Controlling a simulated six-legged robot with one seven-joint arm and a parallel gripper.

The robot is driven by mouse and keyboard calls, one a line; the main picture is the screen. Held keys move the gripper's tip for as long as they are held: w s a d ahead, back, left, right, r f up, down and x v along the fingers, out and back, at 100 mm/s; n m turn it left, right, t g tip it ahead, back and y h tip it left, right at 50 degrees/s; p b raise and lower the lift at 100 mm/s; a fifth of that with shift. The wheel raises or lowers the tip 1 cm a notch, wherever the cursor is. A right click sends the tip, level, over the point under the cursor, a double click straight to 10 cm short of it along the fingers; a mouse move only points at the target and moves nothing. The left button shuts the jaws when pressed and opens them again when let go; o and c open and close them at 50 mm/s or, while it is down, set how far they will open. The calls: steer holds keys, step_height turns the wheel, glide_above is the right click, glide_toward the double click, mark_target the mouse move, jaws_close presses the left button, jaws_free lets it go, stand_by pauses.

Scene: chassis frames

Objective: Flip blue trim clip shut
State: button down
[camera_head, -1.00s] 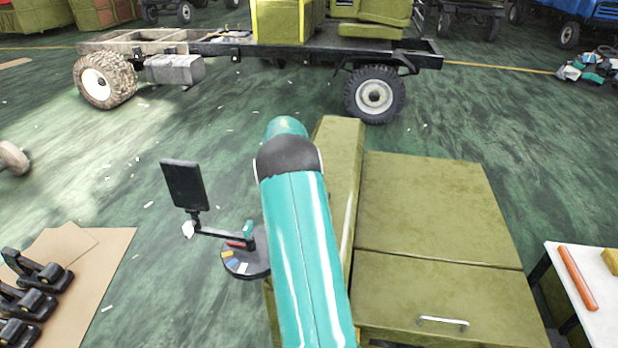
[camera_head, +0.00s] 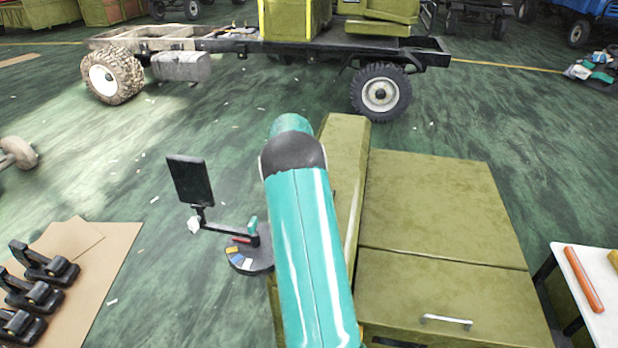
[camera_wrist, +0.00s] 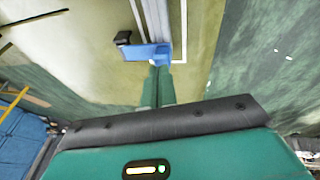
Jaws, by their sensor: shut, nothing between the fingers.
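The blue trim clip (camera_wrist: 148,53) shows in the wrist view, against an olive panel (camera_wrist: 204,50) beside a pale vertical strip (camera_wrist: 152,18). Its flat blue part reaches left from the strip, and a small black piece (camera_wrist: 123,38) sits near its left end. My gripper (camera_wrist: 158,68) is shut, its green fingers together with nothing between them. The fingertips are just below the clip in the picture; I cannot tell whether they touch it. In the head view my arm hides the gripper, and I do not see the clip.
In the head view an olive cabinet (camera_head: 437,205) stands right of my arm, and a white table (camera_head: 600,290) with an orange bar (camera_head: 583,278) is farther right. A round-based stand with a dark screen (camera_head: 190,180) is on the left. A truck chassis (camera_head: 230,45) stands behind.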

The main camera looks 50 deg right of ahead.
steer(key=shift+s+d+r, duration=0.15)
steer(key=shift+s+d, duration=0.05)
steer(key=shift+s, duration=0.15)
steer(key=shift+r, duration=0.55)
steer(key=w+v, duration=0.1)
steer(key=v, duration=1.1)
steer(key=shift+r, duration=0.35)
steer(key=shift+s, duration=0.1)
